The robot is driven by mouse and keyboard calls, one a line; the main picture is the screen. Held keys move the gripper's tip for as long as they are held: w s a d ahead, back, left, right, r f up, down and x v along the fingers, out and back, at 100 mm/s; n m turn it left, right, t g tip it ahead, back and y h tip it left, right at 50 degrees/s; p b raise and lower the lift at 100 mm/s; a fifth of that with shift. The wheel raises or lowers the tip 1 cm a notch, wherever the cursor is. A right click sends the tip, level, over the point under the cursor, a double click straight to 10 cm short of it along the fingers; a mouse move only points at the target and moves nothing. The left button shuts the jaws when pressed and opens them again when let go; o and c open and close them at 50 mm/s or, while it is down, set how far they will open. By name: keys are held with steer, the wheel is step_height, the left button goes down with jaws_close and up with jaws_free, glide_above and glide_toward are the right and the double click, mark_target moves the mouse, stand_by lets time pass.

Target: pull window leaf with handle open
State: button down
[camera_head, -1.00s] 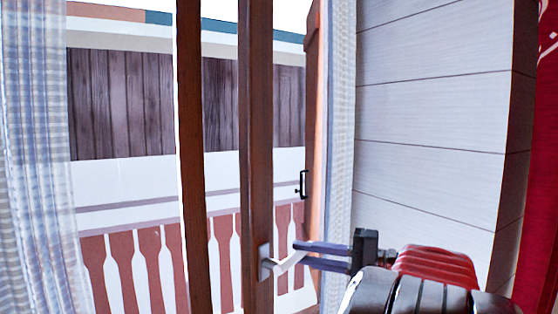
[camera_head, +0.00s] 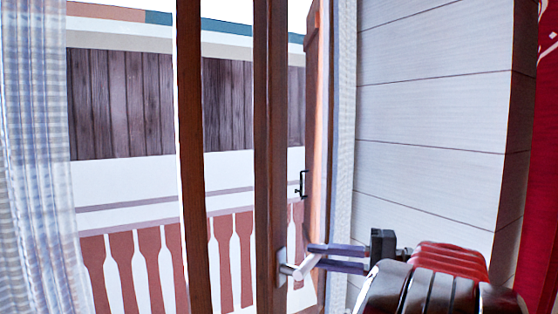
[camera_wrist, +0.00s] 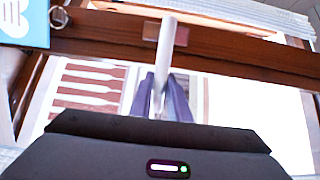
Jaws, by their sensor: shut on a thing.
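The window leaf (camera_head: 268,140) is a brown wooden frame standing partly swung, with a gap between its upright and the fixed brown post (camera_head: 188,140) to its left. Its metal handle (camera_head: 288,268) sticks out from the lower part of the upright. My gripper (camera_head: 314,255) is shut on the handle's bar from the right. In the wrist view the pale handle (camera_wrist: 165,45) runs down from its plate on the brown frame into my gripper (camera_wrist: 170,95). The fingers hide part of the bar.
A sheer curtain (camera_head: 35,150) hangs at the left and another (camera_head: 342,130) at the right of the opening. A white plank wall (camera_head: 430,110) stands right of it. A shutter with a black handle (camera_head: 303,184) and a red-slatted balcony railing (camera_head: 235,260) are outside.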

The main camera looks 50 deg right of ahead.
steer(key=shift+s+d+n+g+y, duration=0.25)
steer(key=shift+s+d+y, duration=0.15)
steer(key=shift+s, duration=0.35)
steer(key=shift+s+d+n+g+y, duration=0.15)
steer(key=shift+s+d+n+y, duration=0.2)
steer(key=shift+s, duration=0.35)
steer(key=c, duration=1.4)
jaws_free()
steer(key=shift+o, duration=0.2)
steer(key=shift+s, duration=0.1)
